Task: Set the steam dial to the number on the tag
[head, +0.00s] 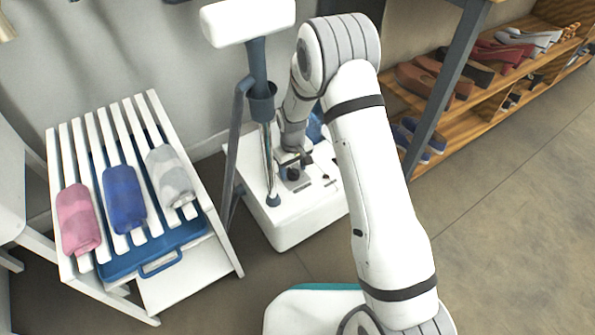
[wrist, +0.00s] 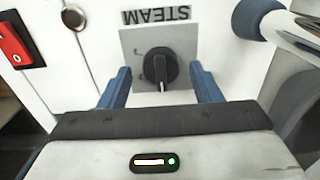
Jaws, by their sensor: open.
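The steam dial (wrist: 158,66) is a round black knob on a grey plate (wrist: 130,42), with the word STEAM upside down beside it in the wrist view. A pale pointer mark shows at its lower side; its numbers are mostly hidden or too small to read. My gripper (wrist: 160,70) is open, with one blue finger on each side of the dial and gaps between. In the head view, my gripper (head: 291,160) is over the top of the white steamer base (head: 282,228), by the dark dial (head: 293,174). I cannot make out a number tag in either view.
A red switch (wrist: 14,42) is on the panel. The steamer's pole (head: 258,70) rises beside my arm. A white slatted rack (head: 95,125) holds pink, blue and grey rolls at left. A wooden shoe shelf (head: 465,122) stands at right. Floor at lower right is clear.

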